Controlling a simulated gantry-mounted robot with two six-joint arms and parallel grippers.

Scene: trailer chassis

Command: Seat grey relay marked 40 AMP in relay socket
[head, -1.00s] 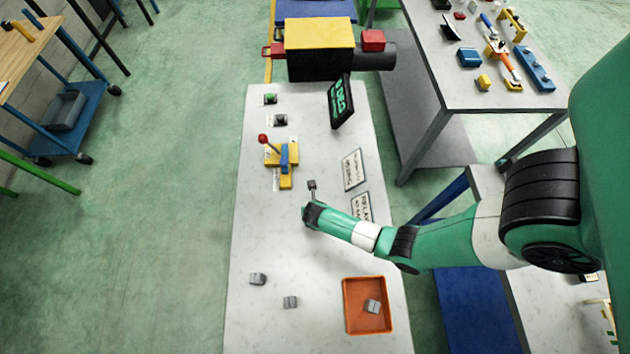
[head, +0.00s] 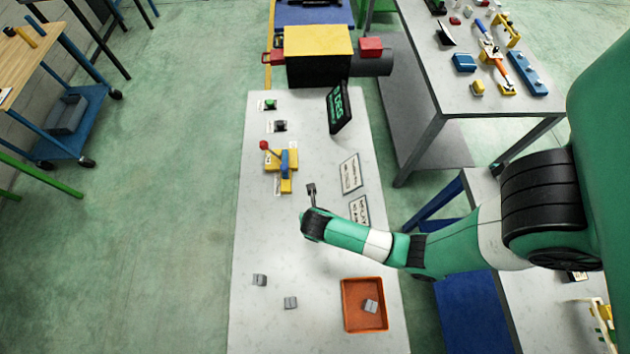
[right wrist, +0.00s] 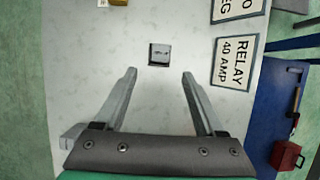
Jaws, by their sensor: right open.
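A small square dark block with a grey top and small marks (right wrist: 160,53) is on the table left of the RELAY 40 AMP card (right wrist: 234,63). It also shows as a dark block in the head view (head: 311,188). I cannot tell if it is a bare socket or holds a relay. My right gripper (right wrist: 158,75) is open and empty, its two fingers apart on the near side of the block. In the head view its fingers are mostly hidden by its wrist. Grey relay-like blocks lie on the near table (head: 260,280) (head: 290,302); their markings are unreadable. My left gripper is out of view.
An orange tray (head: 346,318) holds another grey block (head: 370,306). A yellow fixture with a red-knobbed lever (head: 284,162), a tilted display (head: 340,108) and a yellow-topped black box (head: 319,55) stand farther back. The near left table is mostly clear.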

